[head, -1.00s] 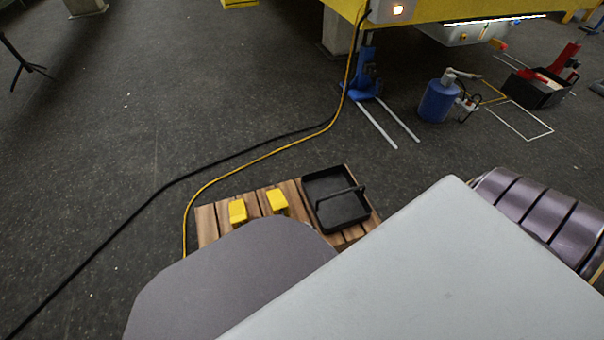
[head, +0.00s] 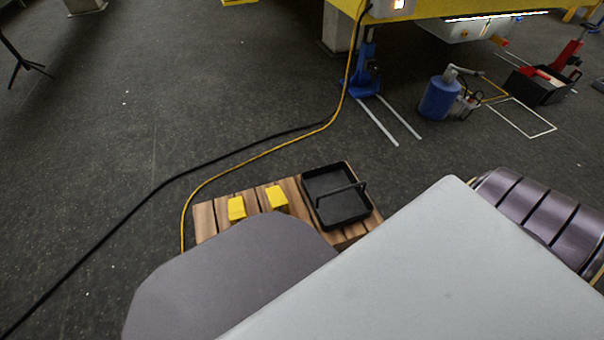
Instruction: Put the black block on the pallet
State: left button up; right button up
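The wooden pallet (head: 205,220) lies on the floor at the lower middle of the head view, its near part hidden behind my own body. Two yellow blocks (head: 236,208) sit on its left half, side by side and a little apart. A black open tray with a handle (head: 337,205) sits on its right end. I see no separate black block in this view. Neither of my grippers shows.
A black cable (head: 165,188) and a yellow cable (head: 262,157) run across the floor, the yellow one passing close to the pallet. A blue jack (head: 364,82), a blue cylinder (head: 438,100) and a black toolbox (head: 540,86) stand farther back.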

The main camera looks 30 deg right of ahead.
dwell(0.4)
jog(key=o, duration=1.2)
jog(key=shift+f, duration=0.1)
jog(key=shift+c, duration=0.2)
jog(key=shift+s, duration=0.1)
